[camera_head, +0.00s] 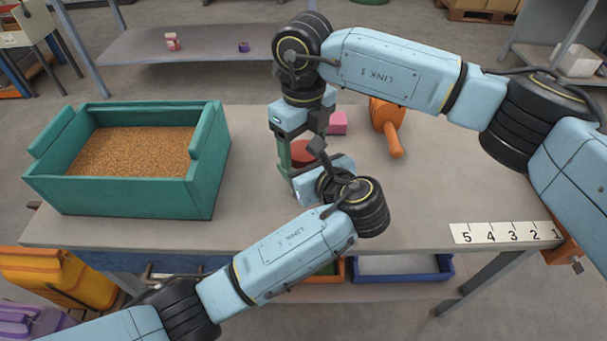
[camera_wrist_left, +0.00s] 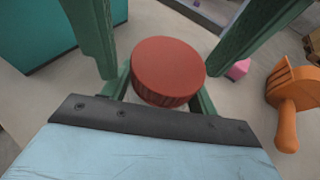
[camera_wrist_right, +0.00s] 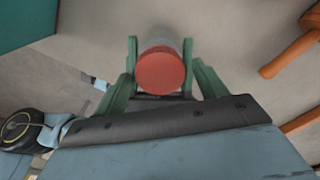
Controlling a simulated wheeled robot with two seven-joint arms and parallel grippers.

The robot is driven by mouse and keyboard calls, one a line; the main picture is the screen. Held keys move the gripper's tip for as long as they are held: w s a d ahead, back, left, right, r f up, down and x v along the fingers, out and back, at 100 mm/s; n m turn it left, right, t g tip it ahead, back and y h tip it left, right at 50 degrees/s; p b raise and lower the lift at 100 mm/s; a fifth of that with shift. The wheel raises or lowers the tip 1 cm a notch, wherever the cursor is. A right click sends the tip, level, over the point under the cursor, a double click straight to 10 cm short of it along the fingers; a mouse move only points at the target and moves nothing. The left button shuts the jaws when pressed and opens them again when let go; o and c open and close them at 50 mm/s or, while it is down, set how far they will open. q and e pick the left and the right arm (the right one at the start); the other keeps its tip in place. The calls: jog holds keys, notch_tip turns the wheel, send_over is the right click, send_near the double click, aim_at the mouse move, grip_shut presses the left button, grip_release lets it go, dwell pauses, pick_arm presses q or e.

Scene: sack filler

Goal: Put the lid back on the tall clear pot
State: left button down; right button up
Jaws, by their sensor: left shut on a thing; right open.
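The red lid (camera_head: 303,152) is level at the top of the pot, between my grippers; it also shows in the left wrist view (camera_wrist_left: 168,68) and the right wrist view (camera_wrist_right: 160,70). The clear pot (camera_wrist_right: 164,43) shows only as a pale, see-through edge behind the lid; most of it is hidden. I cannot tell whether the lid is fully seated. My left gripper (camera_wrist_left: 160,98) is shut low beside the lid, seemingly on the pot under it. My right gripper (camera_wrist_right: 160,58) points down from above, open, with its green fingers on either side of the lid.
A green bin of grain (camera_head: 215,165) stands on the table at left. A pink block (camera_head: 337,123) and an orange scoop (camera_head: 390,125) lie behind and right of the lid. A numbered strip (camera_head: 505,232) lies at the front right. The right middle of the table is bare.

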jog(key=shift+f, duration=0.1)
jog(key=shift+c, duration=0.3)
jog(key=c, duration=0.9)
jog(key=m, duration=0.5)
jog(key=shift+c, duration=0.2)
jog(key=o, duration=1.1)
jog(key=shift+c, duration=0.2)
jog(key=shift+r, duration=2.25)
jog(key=shift+c, duration=0.3)
